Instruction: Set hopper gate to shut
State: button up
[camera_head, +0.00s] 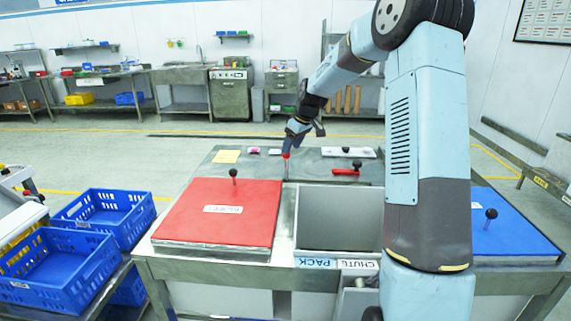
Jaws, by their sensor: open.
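My gripper (302,130) is above the back of the worktop, left of my arm, and is open. A lever with a red grip (287,146) stands upright just below and beside the fingers. I cannot tell whether they touch it or straddle it. A second red handle (346,171) with a dark knob lies nearly flat on the panel to the right, in front of a white label plate (348,152). Which of the two works the hopper gate is not readable here. An open grey bin (340,215) sits in the worktop in front, labelled "PACK" and "CHUTE".
A red lid (222,213) with a black knob lies left of the bin. A blue lid (515,235) with a similar knob lies right, partly behind my arm. Blue crates (58,265) stand at the left. A yellow note (227,156) lies on the back panel.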

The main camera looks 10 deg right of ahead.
aim_at(287, 159)
jog(key=x, duration=0.9)
jog(key=shift+w+f, duration=0.1)
grip_shut()
jog(key=shift+d, duration=0.1)
dwell(0.5)
